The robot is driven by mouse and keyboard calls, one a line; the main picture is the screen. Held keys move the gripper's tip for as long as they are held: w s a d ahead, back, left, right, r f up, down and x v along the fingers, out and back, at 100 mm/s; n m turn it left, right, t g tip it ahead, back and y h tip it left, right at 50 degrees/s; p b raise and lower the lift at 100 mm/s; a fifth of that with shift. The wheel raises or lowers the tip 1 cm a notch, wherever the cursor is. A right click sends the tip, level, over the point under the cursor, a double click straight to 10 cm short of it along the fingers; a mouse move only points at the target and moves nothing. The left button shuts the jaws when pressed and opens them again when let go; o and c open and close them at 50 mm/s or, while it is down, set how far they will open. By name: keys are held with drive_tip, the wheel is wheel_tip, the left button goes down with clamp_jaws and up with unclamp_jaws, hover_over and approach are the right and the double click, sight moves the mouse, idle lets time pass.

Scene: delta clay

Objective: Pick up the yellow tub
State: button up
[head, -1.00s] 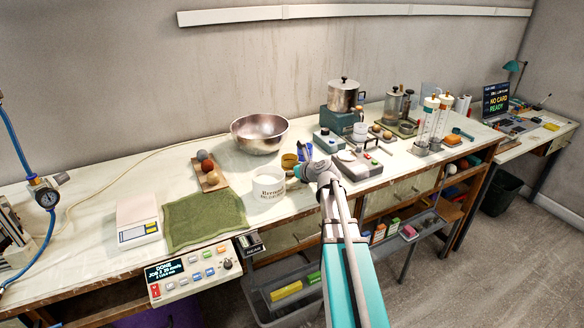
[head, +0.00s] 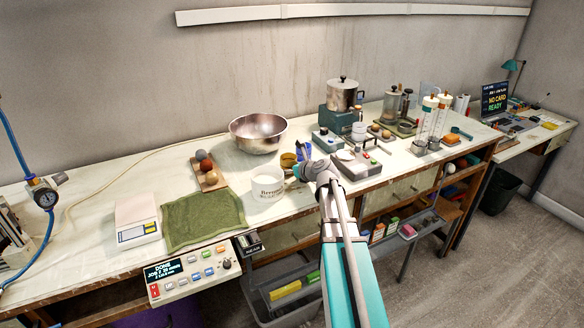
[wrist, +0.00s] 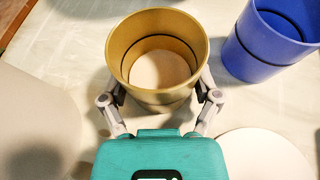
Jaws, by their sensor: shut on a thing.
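The yellow tub (wrist: 158,98) is an open, empty, mustard-coloured cup in the middle of the wrist view. My gripper (wrist: 160,92) has one finger on each side of it and is shut on it. In the head view the yellow tub (head: 288,160) shows only in part, behind my gripper (head: 299,170) and the white container. I cannot tell from these frames whether the tub touches the bench.
A blue tub (wrist: 262,45) stands close on the right. A white container (head: 267,188) is just left of my gripper, and a grey device (head: 357,166) is to its right. A metal bowl (head: 259,132) stands behind. A green towel (head: 203,218) lies to the left.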

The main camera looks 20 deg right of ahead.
drive_tip(key=shift+r, duration=0.2)
wheel_tip(320, 180, up, 2)
drive_tip(key=shift+r+p, duration=0.1)
drive_tip(key=shift+p, duration=1.1)
drive_tip(key=s+d+r+p, duration=0.4)
drive_tip(key=s+r+p, duration=0.6)
drive_tip(key=s, duration=0.3)
drive_tip(key=shift+d+r, duration=0.2)
drive_tip(key=shift+d, duration=0.2)
drive_tip(key=shift+s, duration=0.1)
